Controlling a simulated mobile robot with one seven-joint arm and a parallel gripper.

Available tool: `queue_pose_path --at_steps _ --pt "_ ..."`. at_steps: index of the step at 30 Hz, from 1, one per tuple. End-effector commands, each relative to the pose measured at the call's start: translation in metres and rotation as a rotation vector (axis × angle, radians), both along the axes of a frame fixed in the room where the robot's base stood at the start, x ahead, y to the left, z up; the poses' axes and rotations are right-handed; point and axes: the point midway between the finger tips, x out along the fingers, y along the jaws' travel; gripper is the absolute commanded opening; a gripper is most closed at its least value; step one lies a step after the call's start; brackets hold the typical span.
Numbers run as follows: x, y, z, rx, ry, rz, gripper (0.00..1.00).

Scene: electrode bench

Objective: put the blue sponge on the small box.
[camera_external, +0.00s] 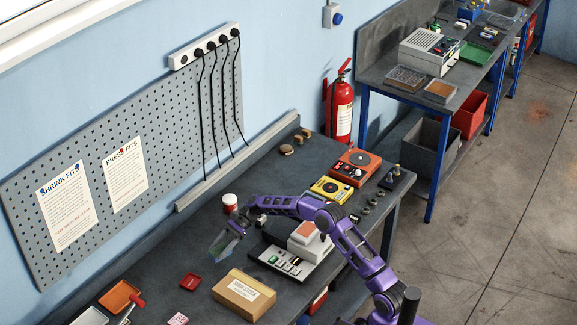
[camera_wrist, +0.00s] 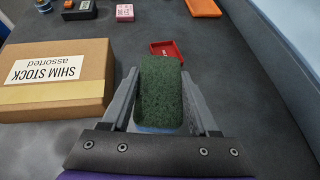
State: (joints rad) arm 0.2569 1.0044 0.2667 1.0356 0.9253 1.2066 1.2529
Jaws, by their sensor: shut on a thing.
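My gripper (camera_wrist: 159,78) is shut on the blue sponge (camera_wrist: 160,100). In the wrist view the sponge's dark green scouring face shows between the fingers, with a strip of blue at its near end. In the outside view the sponge (camera_external: 219,248) is held at my gripper (camera_external: 229,238), over the bench beyond the box. The cardboard box (camera_external: 238,296), closed and with a white label, lies on the bench. In the wrist view the box (camera_wrist: 52,94) is just left of my gripper, and its label reads "SHIM STOCK assorted". The sponge is apart from the box.
A small red tray (camera_external: 190,282) lies left of the box. A white jar with a red lid (camera_external: 230,201) stands near the wall. A grey device (camera_external: 290,262) is right of the box. Orange tray (camera_external: 120,297) and pink box (camera_external: 177,319) lie at the near left.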

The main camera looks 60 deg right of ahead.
Motion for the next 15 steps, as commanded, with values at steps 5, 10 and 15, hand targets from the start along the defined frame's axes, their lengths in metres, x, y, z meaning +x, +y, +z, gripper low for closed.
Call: queue_pose_path --at_steps 5,10,15 --pt "-0.005 0.004 0.026 -0.001 -0.001 0.01 0.1" --pt "-0.037 0.025 0.047 -0.004 0.0 0.06 0.1" --pt "-0.088 0.051 0.067 -0.005 0.002 0.121 0.1"
